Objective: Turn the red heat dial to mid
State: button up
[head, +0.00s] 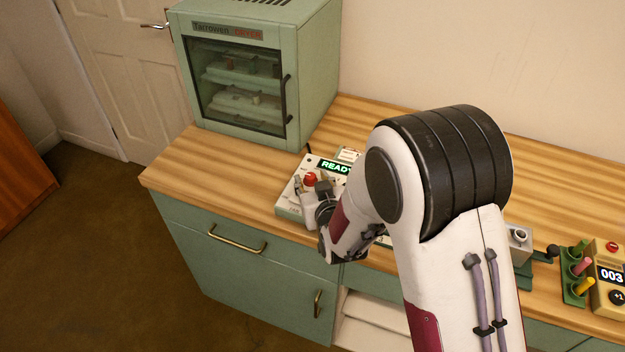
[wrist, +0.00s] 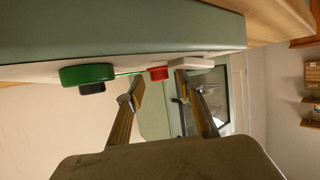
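The red heat dial (head: 310,179) is on the pale control box (head: 289,203) with the lit READY display, partly hidden by my gripper in the head view. In the wrist view, which looks upside down, the red dial (wrist: 158,73) shows between the fingertips. My gripper (wrist: 161,92) is open, with a gap visible on both sides of the dial. Its fingers also show at the dial in the head view (head: 311,187). I cannot tell the dial's pointer position or whether a fingertip touches the box.
A green dial (wrist: 88,73) sits beside the red one in the wrist view. Green, pink and yellow pegs in a holder (head: 574,294) and a yellow counter (head: 609,303) stand at the right. My arm hides the middle counter.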

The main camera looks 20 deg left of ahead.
grip_shut()
jog(key=shift+s+a+m+t+h, duration=0.1)
jog(key=shift+a+m+t+h, duration=0.2)
jog(key=shift+m+h, duration=0.45)
jog(key=shift+s+a+m+t+h, duration=0.1)
jog(key=shift+m+t+h, duration=0.3)
jog(key=shift+m+h, duration=0.3)
jog(key=shift+a+m+h, duration=0.1)
jog(key=shift+m+h, duration=0.35)
jog(key=shift+h, duration=0.1)
jog(key=shift+a+m+t+h, duration=0.1)
jog(key=shift+m+t+h, duration=0.35)
jog(key=shift+h, duration=0.25)
jog(key=shift+m+h, duration=0.25)
jog(key=shift+h, duration=0.05)
jog(key=shift+a+m+h, duration=0.15)
jog(key=shift+m+h, duration=0.6)
jog(key=shift+h, duration=0.05)
jog(key=shift+a+m+h, duration=0.15)
jog(key=shift+m+h, duration=0.6)
jog(key=shift+h, duration=0.05)
jog(key=shift+m+h, duration=0.4)
jog(key=shift+h, duration=0.1)
